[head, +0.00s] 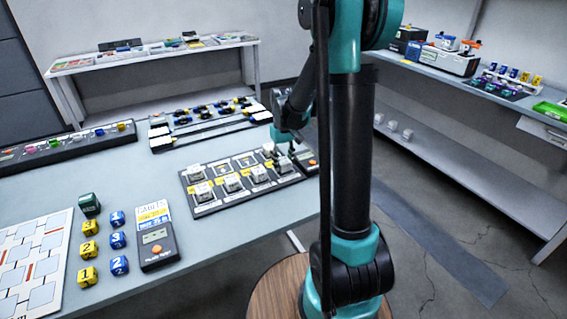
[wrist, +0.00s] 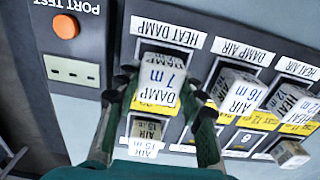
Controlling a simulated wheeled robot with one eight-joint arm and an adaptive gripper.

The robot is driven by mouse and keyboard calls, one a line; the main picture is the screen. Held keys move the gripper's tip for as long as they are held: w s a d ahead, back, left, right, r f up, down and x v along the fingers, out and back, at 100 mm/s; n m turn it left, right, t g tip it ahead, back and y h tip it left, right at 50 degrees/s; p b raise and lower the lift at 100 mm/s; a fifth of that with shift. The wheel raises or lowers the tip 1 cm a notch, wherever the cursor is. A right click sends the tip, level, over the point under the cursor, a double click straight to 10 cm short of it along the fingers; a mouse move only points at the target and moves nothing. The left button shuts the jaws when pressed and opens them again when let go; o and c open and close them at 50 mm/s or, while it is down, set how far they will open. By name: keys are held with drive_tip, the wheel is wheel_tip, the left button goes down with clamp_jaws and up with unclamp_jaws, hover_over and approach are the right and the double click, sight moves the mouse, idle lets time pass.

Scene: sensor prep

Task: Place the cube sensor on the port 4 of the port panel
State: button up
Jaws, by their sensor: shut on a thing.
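In the head view my gripper (head: 284,149) is over the right end of the port panel (head: 210,210), partly hidden by my arm. In the wrist view the held cube is over the port labelled "HEAT DAMP" on the dark panel (wrist: 206,62). I cannot tell whether it is seated or just above. Other cubes stand on the panel, including "AIR 16 m" (wrist: 238,92), "HEAT 12 m" (wrist: 293,103) and "AIR 15 m" (wrist: 145,136). No port number 4 is readable.
A port tester with an orange button (wrist: 66,26) sits beside the panel. A handheld meter (head: 157,238), blue blocks (head: 117,240) and yellow blocks (head: 89,250) are at the table's left. Bare tabletop (head: 240,232) lies in front of the panel.

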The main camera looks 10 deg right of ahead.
sight(284, 160)
drive_tip(key=shift+f, duration=0.2)
drive_tip(key=o, duration=1.2)
drive_tip(key=shift+o, duration=0.2)
wheel_tip(284, 160, up, 12)
drive_tip(key=s+d+f+m+t, duration=0.1)
drive_tip(key=s+f, duration=0.3)
drive_tip(key=s, duration=0.3)
drive_tip(key=s+d+f+m+t, duration=0.1)
drive_tip(key=s+f, duration=0.3)
drive_tip(key=s, duration=0.3)
drive_tip(key=s+d+f+m+t, duration=0.1)
drive_tip(key=s+f, duration=0.3)
drive_tip(key=s, duration=0.4)
drive_tip(key=shift+d+m+t, duration=0.3)
drive_tip(key=shift+d+t, duration=0.25)
drive_tip(key=shift+t, duration=0.05)
